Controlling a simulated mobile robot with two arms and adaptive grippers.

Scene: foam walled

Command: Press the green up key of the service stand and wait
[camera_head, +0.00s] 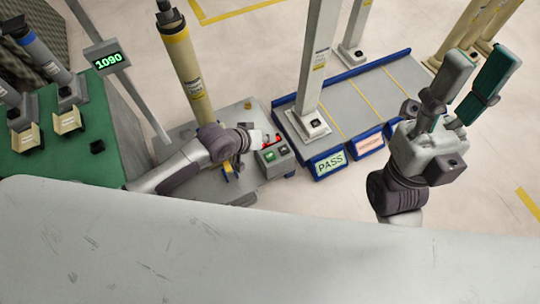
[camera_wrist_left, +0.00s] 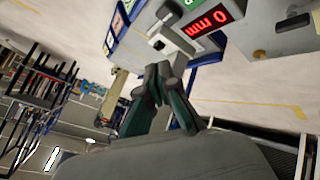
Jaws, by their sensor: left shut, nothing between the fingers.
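The service stand's grey key box (camera_head: 273,165) is at the middle of the head view. The green key (camera_head: 269,156) is on its top, beside a dark key (camera_head: 282,149). My left gripper (camera_head: 243,139) is low over the grey platform, just left of the box; its fingertips are hard to make out there. In the left wrist view its green-backed fingers (camera_wrist_left: 160,77) are shut with nothing between them, close to a pale block with a dark key (camera_wrist_left: 158,44). I cannot tell whether they touch it. My right gripper (camera_head: 478,78) is raised at the right, open and empty.
A red display (camera_wrist_left: 208,20) reads 0 mm. A yellow-topped column (camera_head: 183,65) rises from the grey platform (camera_head: 235,117). A blue-edged rack (camera_head: 352,100) with a PASS sign (camera_head: 329,162) stands to the right. A green display (camera_head: 108,60) reads 1090 over a green table (camera_head: 95,150).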

